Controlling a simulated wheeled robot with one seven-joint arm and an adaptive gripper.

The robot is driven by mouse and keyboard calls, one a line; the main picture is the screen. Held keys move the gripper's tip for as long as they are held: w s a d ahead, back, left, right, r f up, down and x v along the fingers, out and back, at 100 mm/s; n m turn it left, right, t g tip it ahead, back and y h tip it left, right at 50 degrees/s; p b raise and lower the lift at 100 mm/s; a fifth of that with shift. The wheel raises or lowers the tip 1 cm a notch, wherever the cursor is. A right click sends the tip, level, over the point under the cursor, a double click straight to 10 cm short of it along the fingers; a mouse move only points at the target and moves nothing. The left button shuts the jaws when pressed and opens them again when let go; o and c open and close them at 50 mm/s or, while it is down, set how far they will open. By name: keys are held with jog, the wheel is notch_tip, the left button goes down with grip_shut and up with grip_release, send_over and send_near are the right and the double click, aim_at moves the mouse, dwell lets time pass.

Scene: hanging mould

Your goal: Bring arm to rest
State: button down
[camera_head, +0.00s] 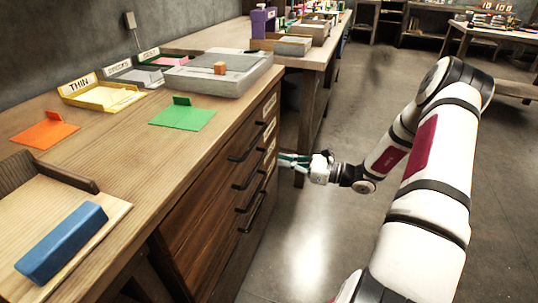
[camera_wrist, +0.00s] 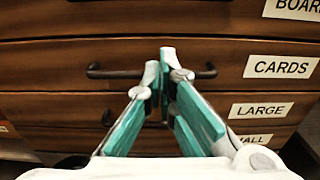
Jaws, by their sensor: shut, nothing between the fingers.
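My gripper (camera_head: 293,160) is beside the front of the wooden drawer unit (camera_head: 203,213) in the head view, with my arm reaching in from the right. In the wrist view my gripper (camera_wrist: 164,62) has its teal fingers drawn together at the tips, with nothing between them. Behind the tips is the dark bar handle (camera_wrist: 112,73) of the drawer labelled CARDS (camera_wrist: 281,67). The fingers overlap the handle in this view; I cannot tell whether they touch it. The drawers in view look closed.
On the worktop are a blue block (camera_head: 62,243), a green mat (camera_head: 182,117), an orange mat (camera_head: 44,133), a yellow THIN tray (camera_head: 120,98) and a grey tray (camera_head: 200,83) with a small orange block (camera_head: 220,68). Open floor (camera_head: 320,240) lies right of the drawers.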

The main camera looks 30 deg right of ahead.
jog(key=shift+p+v, duration=0.3)
jog(key=shift+v, duration=1.4)
